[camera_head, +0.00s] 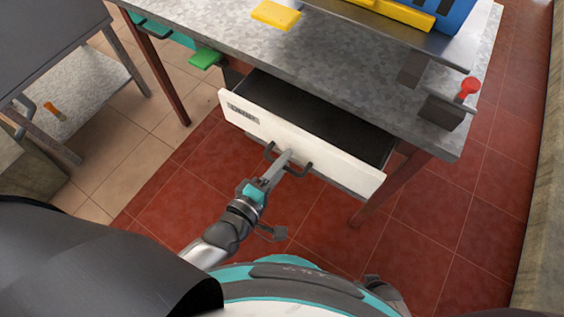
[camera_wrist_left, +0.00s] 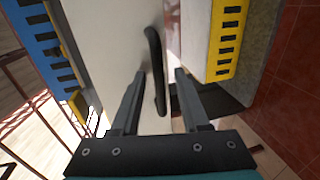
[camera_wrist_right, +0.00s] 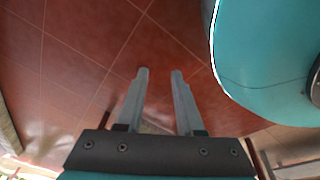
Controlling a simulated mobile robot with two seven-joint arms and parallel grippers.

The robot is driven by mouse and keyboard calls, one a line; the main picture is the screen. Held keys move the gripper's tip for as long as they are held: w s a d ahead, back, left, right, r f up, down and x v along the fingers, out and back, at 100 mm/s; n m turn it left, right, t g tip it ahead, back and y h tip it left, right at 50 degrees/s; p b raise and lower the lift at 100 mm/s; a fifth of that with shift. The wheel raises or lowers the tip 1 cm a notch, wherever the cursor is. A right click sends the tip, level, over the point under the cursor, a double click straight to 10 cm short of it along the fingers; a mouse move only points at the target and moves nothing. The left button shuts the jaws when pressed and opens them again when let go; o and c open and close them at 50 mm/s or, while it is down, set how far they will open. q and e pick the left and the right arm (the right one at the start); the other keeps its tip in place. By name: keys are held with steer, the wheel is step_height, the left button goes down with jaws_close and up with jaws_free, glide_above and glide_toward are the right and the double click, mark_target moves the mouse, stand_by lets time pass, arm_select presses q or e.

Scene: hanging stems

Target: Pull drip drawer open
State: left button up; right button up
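The drip drawer (camera_head: 300,139) has a white front with a dark label at its left end, and stands partly open under the grey table. Its dark inside shows. The dark bar handle (camera_head: 289,165) is at the middle of the front; it also shows in the left wrist view (camera_wrist_left: 155,68). My left gripper (camera_head: 284,158) is at the handle. In the left wrist view its fingers (camera_wrist_left: 161,77) are apart, with the handle between them and a gap at the right finger. My right gripper (camera_wrist_right: 160,73) is open and empty above the red floor, in the right wrist view.
The grey table (camera_head: 330,75) carries a yellow block (camera_head: 276,14) and a blue and yellow rack (camera_head: 420,12). A green tab (camera_head: 205,58) sticks out at its left edge, a red knob (camera_head: 470,86) at its right. Red tiled floor in front of the drawer is clear.

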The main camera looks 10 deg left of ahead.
arm_select(q)
steer(key=shift+s, duration=0.1)
steer(key=p+v, duration=0.3)
steer(key=v, duration=1.2)
arm_select(e)
steer(key=s, duration=0.1)
steer(key=s+d, duration=0.1)
steer(key=s, duration=0.1)
steer(key=s+r, duration=0.1)
steer(key=shift+s+d, duration=0.15)
steer(key=shift+s, duration=0.1)
arm_select(q)
steer(key=a+f+m+g+y, duration=0.1)
steer(key=a+f+m+g, duration=0.15)
steer(key=f, duration=0.35)
steer(key=a+f+m+g+y, duration=0.1)
steer(key=a+f+m, duration=0.1)
steer(key=f+m, duration=0.3)
steer(key=s+a+f+m+g+y, duration=0.1)
steer(key=s+a+f+m+g, duration=0.1)
steer(key=f, duration=0.4)
steer(key=s+a+f+m+g+y, duration=0.1)
steer(key=s+a+f+m+g, duration=0.1)
steer(key=f, duration=0.4)
steer(key=s+a+f+m+g+y, duration=0.2)
steer(key=s+f+m+g, duration=0.2)
steer(key=s+f+g, duration=0.1)
steer(key=shift+s+a+f+m, duration=0.3)
steer(key=shift+s+f, duration=0.2)
steer(key=shift+f, duration=0.45)
